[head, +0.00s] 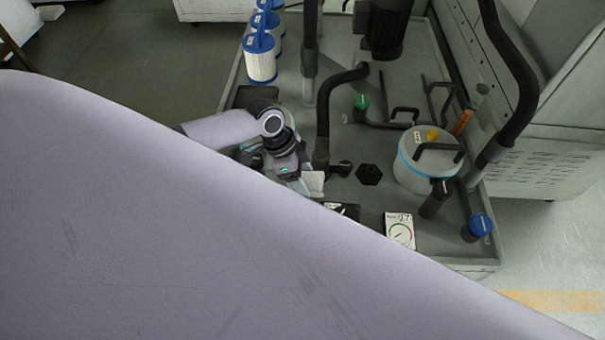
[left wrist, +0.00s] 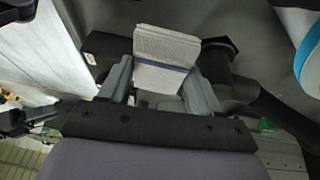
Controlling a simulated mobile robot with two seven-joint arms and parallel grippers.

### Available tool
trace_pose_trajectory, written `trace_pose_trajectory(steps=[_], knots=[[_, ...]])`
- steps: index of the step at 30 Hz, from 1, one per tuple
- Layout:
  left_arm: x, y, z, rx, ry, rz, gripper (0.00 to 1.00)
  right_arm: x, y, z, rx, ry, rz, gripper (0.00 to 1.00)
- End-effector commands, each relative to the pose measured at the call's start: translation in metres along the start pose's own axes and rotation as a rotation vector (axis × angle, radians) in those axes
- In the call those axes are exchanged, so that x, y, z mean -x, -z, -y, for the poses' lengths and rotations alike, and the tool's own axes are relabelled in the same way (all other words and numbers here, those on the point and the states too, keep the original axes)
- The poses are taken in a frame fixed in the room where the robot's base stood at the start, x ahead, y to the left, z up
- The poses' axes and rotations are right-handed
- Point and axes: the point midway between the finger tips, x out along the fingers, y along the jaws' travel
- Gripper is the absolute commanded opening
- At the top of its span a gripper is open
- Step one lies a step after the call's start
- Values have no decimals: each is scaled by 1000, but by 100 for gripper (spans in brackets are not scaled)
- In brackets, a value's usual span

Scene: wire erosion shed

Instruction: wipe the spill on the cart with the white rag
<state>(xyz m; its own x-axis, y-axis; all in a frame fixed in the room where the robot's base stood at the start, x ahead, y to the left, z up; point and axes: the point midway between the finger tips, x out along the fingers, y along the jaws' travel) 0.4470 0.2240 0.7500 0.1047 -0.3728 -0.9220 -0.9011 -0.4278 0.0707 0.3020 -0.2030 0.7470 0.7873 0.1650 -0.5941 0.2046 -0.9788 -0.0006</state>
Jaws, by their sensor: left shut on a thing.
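The white rag (head: 316,182) is held at the tip of my left gripper (head: 305,182), above or at the deck of the grey cart (head: 470,264). In the left wrist view the folded rag (left wrist: 167,45) stands up between the two fingers of the gripper (left wrist: 160,75), which is shut on it. I cannot tell whether the rag touches the deck. No spill can be made out; my own arm covers the near left part of the cart. My right gripper is not in view.
Blue-and-white filter cartridges (head: 261,62) stand at the cart's back left. A white canister with a blue band (head: 415,175), a dial gauge card (head: 400,231), a blue-capped part (head: 480,226) and black pipes (head: 323,120) crowd the deck. A grey cabinet (head: 545,160) stands at right.

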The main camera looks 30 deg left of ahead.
Motion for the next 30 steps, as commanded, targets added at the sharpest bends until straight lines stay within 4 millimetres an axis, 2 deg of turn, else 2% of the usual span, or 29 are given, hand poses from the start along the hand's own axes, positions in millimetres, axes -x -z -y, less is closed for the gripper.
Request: trace_pose_trajectory(steps=[5, 11, 17, 30], knots=[[1, 0, 1, 1, 3, 0, 15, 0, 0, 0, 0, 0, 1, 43], [16, 6, 0, 1, 4, 0, 15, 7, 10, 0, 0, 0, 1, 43], [27, 10, 0, 0, 4, 0, 15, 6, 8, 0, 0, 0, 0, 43], [28, 11, -1, 1, 4, 0, 15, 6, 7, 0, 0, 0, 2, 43]])
